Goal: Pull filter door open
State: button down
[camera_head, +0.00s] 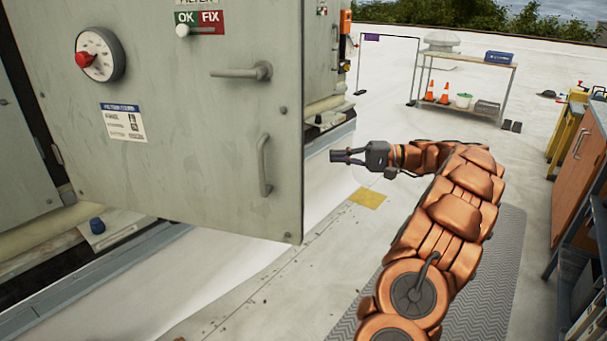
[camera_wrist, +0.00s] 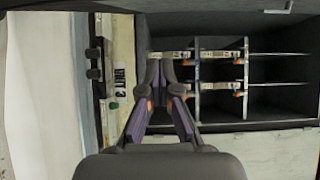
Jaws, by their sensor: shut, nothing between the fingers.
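The filter door (camera_head: 190,190) is a large grey-green panel filling the left of the head view. It stands swung out from the cabinet. It carries a lever handle (camera_head: 241,72) and a vertical pull handle (camera_head: 264,165) near its right edge. My gripper (camera_head: 335,156) is right of the door's free edge, pointing left, apart from both handles. In the wrist view my gripper (camera_wrist: 162,68) has its fingertips together with nothing between them. Beyond them is a dark compartmented interior (camera_wrist: 280,104) with several slots. The door's inner face is hidden in the head view.
A wheeled rack with cones (camera_head: 444,92) stands behind. An orange cabinet (camera_head: 580,155) is at the right. The roof floor between is mostly clear, with a grey mat (camera_head: 490,270).

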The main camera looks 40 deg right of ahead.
aim_at(303, 164)
jog(key=shift+a+f+b, duration=0.2)
jog(key=shift+f+b, duration=0.05)
jog(key=shift+b, duration=0.55)
jog(key=b, duration=0.1)
jog(key=w+a+b, duration=0.1)
jog(key=b, duration=0.1)
jog(key=shift+w+a+r, duration=0.2)
jog(key=shift+a+r, duration=0.1)
jog(key=shift+r, duration=0.1)
jog(key=shift+b, duration=0.35)
jog(key=shift+w+a+f+b, duration=0.2)
jog(key=shift+a+b, duration=0.05)
jog(key=shift+b, duration=0.3)
jog(key=shift+w+a+r+b, duration=0.1)
jog(key=shift+w+a+b, duration=0.05)
jog(key=shift+a, duration=1)
jog(key=shift+w+a+f+b, duration=0.1)
jog(key=shift+a+b, duration=0.1)
jog(key=shift+a, duration=1)
jog(key=shift+w+a+r+b, duration=0.1)
jog(key=shift+w+a+b, duration=0.05)
jog(key=shift+a, duration=1)
jog(key=shift+a, duration=0.1)
